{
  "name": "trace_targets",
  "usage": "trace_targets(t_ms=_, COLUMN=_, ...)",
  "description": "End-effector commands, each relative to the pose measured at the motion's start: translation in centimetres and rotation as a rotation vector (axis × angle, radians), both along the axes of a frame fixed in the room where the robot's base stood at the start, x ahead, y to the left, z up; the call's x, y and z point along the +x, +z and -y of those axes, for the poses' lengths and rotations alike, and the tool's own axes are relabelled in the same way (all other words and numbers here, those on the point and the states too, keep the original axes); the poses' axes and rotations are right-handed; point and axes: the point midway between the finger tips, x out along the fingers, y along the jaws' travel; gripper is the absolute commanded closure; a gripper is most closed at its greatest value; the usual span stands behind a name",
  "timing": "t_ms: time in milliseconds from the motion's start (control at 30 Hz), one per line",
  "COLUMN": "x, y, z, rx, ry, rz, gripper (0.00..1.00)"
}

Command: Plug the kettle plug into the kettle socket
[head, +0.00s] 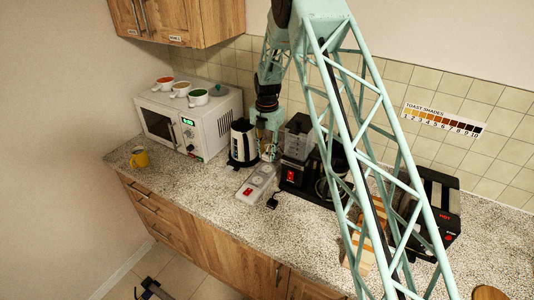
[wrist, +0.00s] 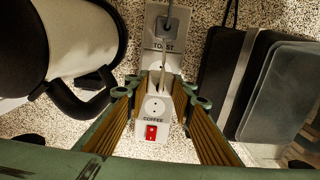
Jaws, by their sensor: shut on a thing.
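My gripper (wrist: 160,88) points down over the power strip (wrist: 152,132), its two ribbed fingers a little apart on either side of a small pale thing, which seems to be the kettle plug. Its outline blends into the white strip, and its prongs are hidden. In the head view, my gripper (head: 268,150) is between the kettle (head: 242,143) and the coffee maker, above the strip's back end. The strip shows TOAST and COFFEE labels and a red switch (wrist: 151,131). The kettle socket is not clearly visible. A grey plug (wrist: 172,24) is at the TOAST end.
The black coffee maker (head: 298,140) stands right of my gripper. A loose black plug (head: 272,203) lies on the counter beside the strip. The microwave (head: 192,118) with several cups on top is at left. The counter front near the yellow mug (head: 139,157) is mostly clear.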

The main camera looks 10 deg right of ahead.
Motion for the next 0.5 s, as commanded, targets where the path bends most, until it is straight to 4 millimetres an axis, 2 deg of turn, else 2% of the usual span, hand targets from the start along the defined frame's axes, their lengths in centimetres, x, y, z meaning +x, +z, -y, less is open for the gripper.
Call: trace_targets(t_ms=500, x=0.0, y=-3.1, z=0.0, rx=0.0, ry=0.0, rz=-0.001, gripper=0.87)
